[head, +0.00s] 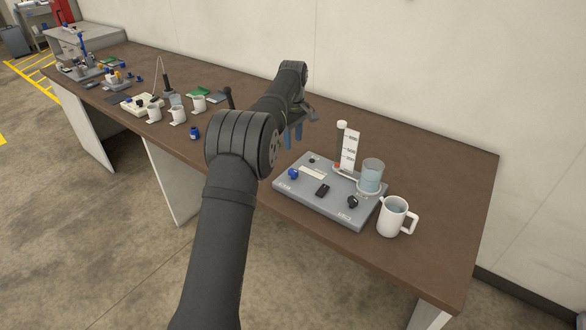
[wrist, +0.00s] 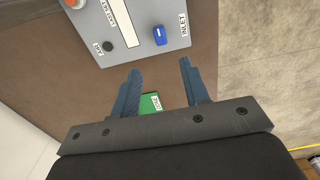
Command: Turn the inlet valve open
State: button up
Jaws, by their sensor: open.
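The inlet valve is a small blue knob (wrist: 159,35) beside the INLET label on a grey panel (wrist: 178,14). In the head view the knob (head: 293,173) is at the panel's left corner. Its handle runs roughly up and down in the wrist view. My gripper (wrist: 160,69) is open and empty, its two blue fingers apart, with the knob beyond the tips and between their lines. In the head view my gripper (head: 292,134) hangs behind the panel's far left side, clear of the knob. No contact with the valve shows.
The panel also bears dark knobs (head: 353,202), a black switch (head: 322,190), a white scale column (head: 350,150) and a beaker of liquid (head: 371,176). A white mug (head: 393,215) stands close right. A green item (wrist: 150,103) lies below the fingers. White cups (head: 177,116) stand left.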

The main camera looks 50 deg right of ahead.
aim_at(293, 170)
notch_tip(293, 170, down, 13)
jog(key=shift+r, duration=0.2)
grip_shut()
